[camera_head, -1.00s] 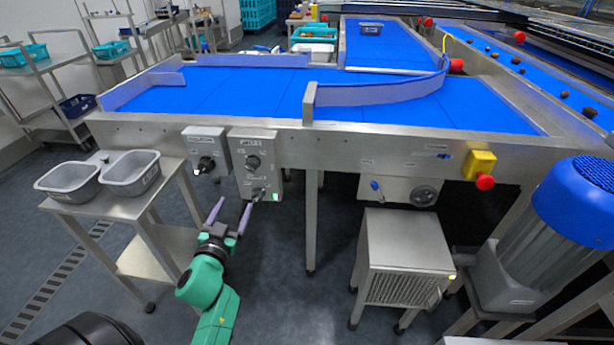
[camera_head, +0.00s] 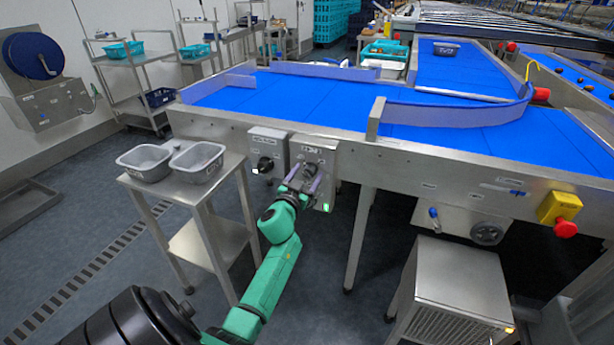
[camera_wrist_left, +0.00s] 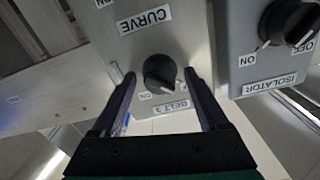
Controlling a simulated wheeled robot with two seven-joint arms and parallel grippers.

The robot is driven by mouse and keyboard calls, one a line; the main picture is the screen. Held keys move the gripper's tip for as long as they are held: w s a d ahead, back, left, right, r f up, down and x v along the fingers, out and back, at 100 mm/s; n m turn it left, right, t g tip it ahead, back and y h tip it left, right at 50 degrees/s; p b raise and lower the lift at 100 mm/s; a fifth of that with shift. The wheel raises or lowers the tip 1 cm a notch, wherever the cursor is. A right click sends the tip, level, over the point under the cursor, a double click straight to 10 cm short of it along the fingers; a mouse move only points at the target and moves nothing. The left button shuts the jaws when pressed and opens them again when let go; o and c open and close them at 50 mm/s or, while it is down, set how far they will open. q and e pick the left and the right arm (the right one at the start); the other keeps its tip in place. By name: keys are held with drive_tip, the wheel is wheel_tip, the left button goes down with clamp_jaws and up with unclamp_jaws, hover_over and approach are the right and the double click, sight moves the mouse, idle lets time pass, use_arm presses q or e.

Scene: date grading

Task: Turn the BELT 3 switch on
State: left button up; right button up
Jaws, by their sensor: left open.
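The BELT 3 switch is a round black knob (camera_wrist_left: 160,72), seen upside down in the left wrist view beside its BELT 3 label (camera_wrist_left: 172,106). An ON label (camera_wrist_left: 146,96) is at its lower left; its pale mark seems to point lower right, away from ON. The knob is on the grey control box (camera_head: 318,152) under the belt's edge. My left gripper (camera_head: 303,184) is open at the lower part of this box. In the wrist view its purple fingers (camera_wrist_left: 160,84) stand either side of the knob; contact cannot be told. My right gripper is not in view.
The ISOLATOR box (camera_head: 268,144) with its black knob (camera_wrist_left: 283,22) is close beside the control box. A CURVE label (camera_wrist_left: 145,20) is on the same panel. A small table (camera_head: 190,190) with two grey tubs stands left. A steel cabinet (camera_head: 455,275) stands right.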

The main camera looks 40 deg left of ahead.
use_arm(q)
clamp_jaws()
